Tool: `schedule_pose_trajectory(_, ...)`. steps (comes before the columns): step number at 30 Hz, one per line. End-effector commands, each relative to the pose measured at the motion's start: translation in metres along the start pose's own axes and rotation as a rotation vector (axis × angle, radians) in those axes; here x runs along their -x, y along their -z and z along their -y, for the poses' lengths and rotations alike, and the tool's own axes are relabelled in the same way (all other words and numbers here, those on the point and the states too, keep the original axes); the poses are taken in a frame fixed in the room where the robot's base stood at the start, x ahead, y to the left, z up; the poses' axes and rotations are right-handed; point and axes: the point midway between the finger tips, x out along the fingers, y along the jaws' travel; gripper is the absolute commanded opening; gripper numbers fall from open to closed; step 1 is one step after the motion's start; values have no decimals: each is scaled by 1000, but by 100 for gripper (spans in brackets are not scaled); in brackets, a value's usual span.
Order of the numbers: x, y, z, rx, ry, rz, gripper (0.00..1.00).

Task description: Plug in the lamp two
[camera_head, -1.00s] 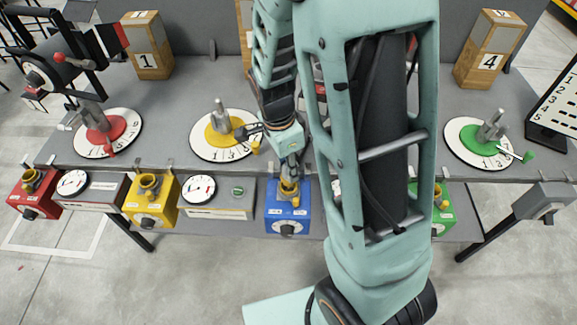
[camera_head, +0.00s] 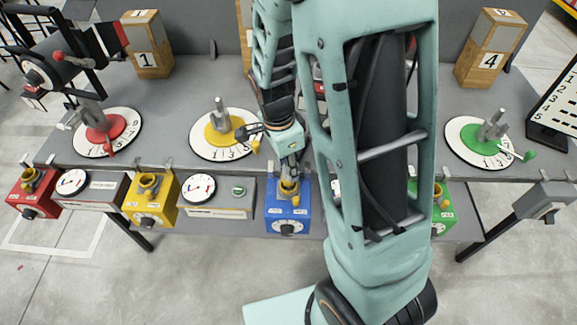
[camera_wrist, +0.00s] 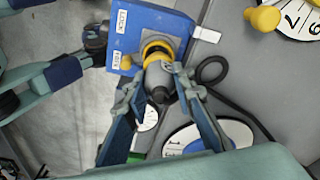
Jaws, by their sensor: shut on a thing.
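My gripper (camera_wrist: 158,82) is shut on a grey plug (camera_wrist: 157,72), with one finger on each side of it. The plug lines up with the yellow socket (camera_wrist: 154,48) on the blue box (camera_wrist: 172,22); how deep it sits I cannot tell. In the head view my gripper (camera_head: 289,170) points down at the socket of the blue box (camera_head: 287,212) at the table's front edge. A black cable (camera_wrist: 232,104) loops beside the plug. No lamp marked two can be made out; my arm hides part of the back row.
Wooden blocks marked 1 (camera_head: 148,48) and 4 (camera_head: 489,50) stand at the back. Red (camera_head: 32,195), yellow (camera_head: 150,202) and green (camera_head: 443,210) socket boxes line the front edge. Dials with a red (camera_head: 105,131), yellow (camera_head: 224,131) and green (camera_head: 480,140) centre lie on the table.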

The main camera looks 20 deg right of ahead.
Motion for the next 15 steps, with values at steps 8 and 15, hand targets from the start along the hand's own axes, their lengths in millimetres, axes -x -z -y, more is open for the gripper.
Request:
schedule_pose_trajectory(8, -6, -1, 0, 0, 0, 0, 0)
schedule_pose_trajectory(15, -10, -1, 0, 0, 0, 0, 0)
